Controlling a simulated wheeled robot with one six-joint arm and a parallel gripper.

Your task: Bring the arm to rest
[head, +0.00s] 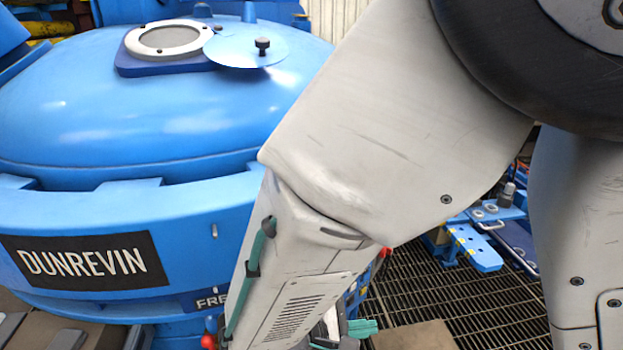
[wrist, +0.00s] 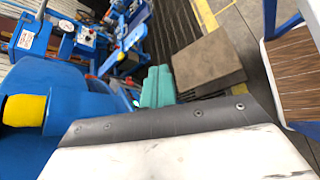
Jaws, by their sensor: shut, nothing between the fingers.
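My arm fills the middle and right of the head view, with its grey-white links bent and the forearm pointing down. My gripper (wrist: 157,76) shows in the wrist view as two teal fingers side by side, shut with nothing between them. In the head view only a bit of the teal fingers (head: 362,328) shows at the bottom, past the forearm; the rest is hidden. The fingers are over the floor area near a brown slab (head: 415,336), apart from it as far as I can tell. The slab also shows in the wrist view (wrist: 207,62).
A large blue furnace (head: 75,120) marked DUNREVIN stands at left, close to my forearm, its round port (head: 168,39) on top. Dark floor grating (head: 450,295) lies below. Blue equipment (head: 480,245) stands at right.

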